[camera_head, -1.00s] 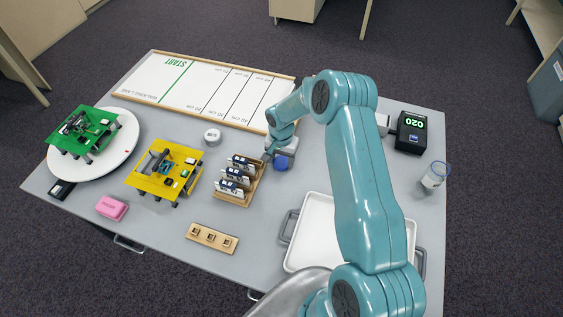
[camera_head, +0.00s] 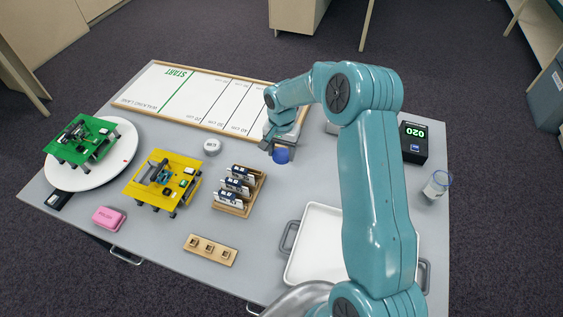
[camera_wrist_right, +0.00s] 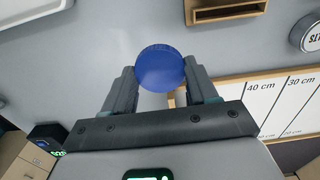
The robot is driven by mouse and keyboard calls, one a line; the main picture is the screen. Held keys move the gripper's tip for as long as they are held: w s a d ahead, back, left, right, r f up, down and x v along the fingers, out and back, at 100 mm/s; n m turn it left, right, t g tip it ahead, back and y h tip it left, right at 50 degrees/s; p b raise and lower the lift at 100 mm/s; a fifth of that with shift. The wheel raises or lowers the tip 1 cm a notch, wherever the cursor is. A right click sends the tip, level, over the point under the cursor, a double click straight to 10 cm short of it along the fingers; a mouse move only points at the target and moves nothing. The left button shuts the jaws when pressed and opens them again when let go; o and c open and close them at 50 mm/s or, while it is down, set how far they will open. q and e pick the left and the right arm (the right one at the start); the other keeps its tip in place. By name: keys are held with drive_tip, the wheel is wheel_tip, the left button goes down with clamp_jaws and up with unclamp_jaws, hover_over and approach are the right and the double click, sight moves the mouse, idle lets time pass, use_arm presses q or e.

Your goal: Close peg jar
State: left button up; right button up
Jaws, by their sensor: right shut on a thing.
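A round blue lid (camera_head: 281,155) is between the fingertips of my right gripper (camera_head: 275,145), near the middle of the table. In the right wrist view the lid (camera_wrist_right: 160,68) sits between the two fingers of the right gripper (camera_wrist_right: 162,85), which are shut on its sides. It appears held above the table. A clear jar (camera_head: 436,186) stands near the table's right edge, with pale contents low inside and no lid seen on it. The jar is well to the right of the gripper. My left gripper is not in view.
A white tray (camera_head: 310,262) with grey handles lies at the front right. A black box with a green display (camera_head: 413,140) stands behind the jar. A wooden rack (camera_head: 237,208), yellow (camera_head: 162,181) and green boards and a walking lane (camera_head: 165,108) lie to the left.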

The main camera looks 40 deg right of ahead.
sight(281, 154)
wheel_tip(281, 154, up, 11)
drive_tip(key=shift+f+b, duration=0.2)
drive_tip(key=shift+b, duration=0.25)
idle(0.5)
